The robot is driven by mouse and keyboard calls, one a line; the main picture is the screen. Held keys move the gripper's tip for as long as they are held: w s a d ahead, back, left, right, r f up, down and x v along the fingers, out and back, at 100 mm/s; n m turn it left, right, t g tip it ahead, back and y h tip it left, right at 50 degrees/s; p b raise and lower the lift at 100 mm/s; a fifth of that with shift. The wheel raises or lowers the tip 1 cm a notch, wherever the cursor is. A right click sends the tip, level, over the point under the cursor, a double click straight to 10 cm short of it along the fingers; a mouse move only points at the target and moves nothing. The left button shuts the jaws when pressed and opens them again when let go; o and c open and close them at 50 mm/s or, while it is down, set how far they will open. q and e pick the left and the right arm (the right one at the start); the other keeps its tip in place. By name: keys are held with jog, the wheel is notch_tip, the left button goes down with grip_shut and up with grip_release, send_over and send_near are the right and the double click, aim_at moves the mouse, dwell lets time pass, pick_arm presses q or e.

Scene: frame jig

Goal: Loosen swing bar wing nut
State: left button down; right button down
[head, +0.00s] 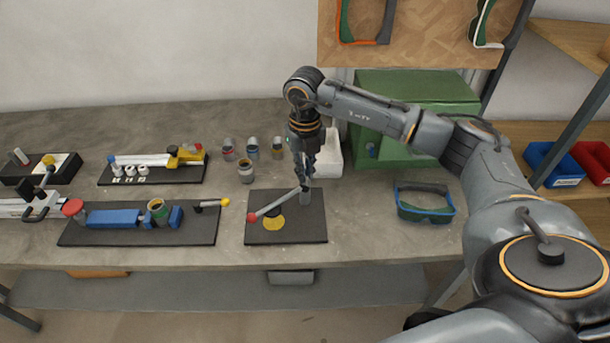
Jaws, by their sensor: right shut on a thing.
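A dark square base plate (315,231) lies near the front of the bench. A grey post (305,198) stands at its back right. The swing bar (278,204), a pale bar with a red knob at its left end, runs from the post toward the front left, above a yellow disc (274,223). My right gripper (306,180) points down over the top of the post and is shut at the swing bar's pivot. The wing nut there is hidden between the fingers. My left gripper is not in view.
A blue vise-like fixture (115,219) on a dark plate lies to the left. Several small cups (246,172) stand behind the swing bar. Blue-rimmed goggles (425,213) lie to the right, before a green case (400,90). Bare bench lies between the plate and the goggles.

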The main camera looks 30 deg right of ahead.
jog(key=n+b, duration=0.1)
jog(key=n, duration=0.2)
jog(key=shift+n+b, duration=0.4)
jog(key=n+b, duration=0.1)
jog(key=n, duration=0.2)
jog(key=shift+n+b, duration=0.3)
jog(key=n+b, duration=0.1)
jog(key=n, duration=0.3)
jog(key=shift+b, duration=0.3)
jog(key=shift+r+n+b, duration=0.1)
jog(key=shift+n+b, duration=0.25)
jog(key=shift+n, duration=0.95)
jog(key=c, duration=1.5)
grip_release()
notch_tip(320, 180, up, 12)
